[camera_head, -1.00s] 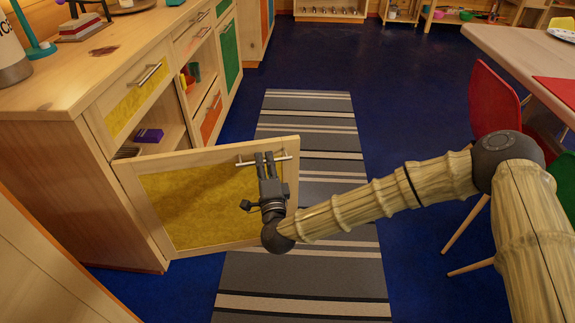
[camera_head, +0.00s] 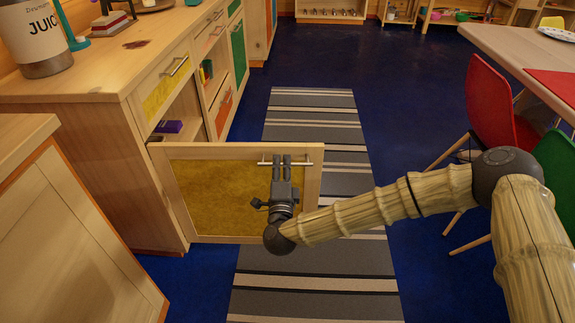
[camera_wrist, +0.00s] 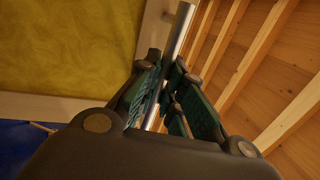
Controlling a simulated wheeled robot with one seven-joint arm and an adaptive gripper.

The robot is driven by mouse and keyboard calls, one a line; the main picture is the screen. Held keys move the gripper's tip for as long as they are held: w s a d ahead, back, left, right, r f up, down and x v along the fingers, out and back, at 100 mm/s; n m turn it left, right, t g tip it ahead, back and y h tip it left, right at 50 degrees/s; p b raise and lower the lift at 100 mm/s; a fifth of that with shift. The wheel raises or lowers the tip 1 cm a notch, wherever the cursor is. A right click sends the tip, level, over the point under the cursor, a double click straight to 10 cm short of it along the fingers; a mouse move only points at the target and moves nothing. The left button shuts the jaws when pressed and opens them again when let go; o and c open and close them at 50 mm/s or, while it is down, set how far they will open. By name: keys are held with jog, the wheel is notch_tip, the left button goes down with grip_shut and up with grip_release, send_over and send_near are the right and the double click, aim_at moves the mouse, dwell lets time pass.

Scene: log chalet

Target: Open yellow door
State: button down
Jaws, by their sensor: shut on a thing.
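The yellow door (camera_head: 225,197) has a pale wood frame and stands swung wide out from the cabinet (camera_head: 130,165), over the striped rug. Its metal bar handle (camera_head: 306,162) runs along the top edge near the free side. My gripper (camera_head: 281,160) is shut on the handle from the front. In the wrist view the handle (camera_wrist: 181,30) passes between the finger pads (camera_wrist: 165,90), and the yellow panel (camera_wrist: 70,45) fills the upper left. Part of the handle is hidden behind my fingers. The cabinet's inside shows partly above the door, with a purple item (camera_head: 169,127) in it.
A wooden cabinet (camera_head: 75,240) stands close at the lower left. A red chair (camera_head: 490,105) and a table (camera_head: 510,45) are on the right. The striped rug (camera_head: 310,270) and blue floor in the middle are clear. A juice container (camera_head: 35,40) stands on the counter.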

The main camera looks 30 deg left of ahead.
jog(key=shift+s, duration=0.1)
jog(key=c, duration=1.6)
grip_release()
jog(key=shift+d, duration=0.25)
jog(key=shift+o, duration=0.4)
jog(key=shift+w+d, duration=0.2)
jog(key=shift+w, duration=0.1)
jog(key=shift+s, duration=0.15)
jog(key=v, duration=1.1)
jog(key=shift+s+d+f, duration=0.2)
jog(key=shift+s, duration=0.1)
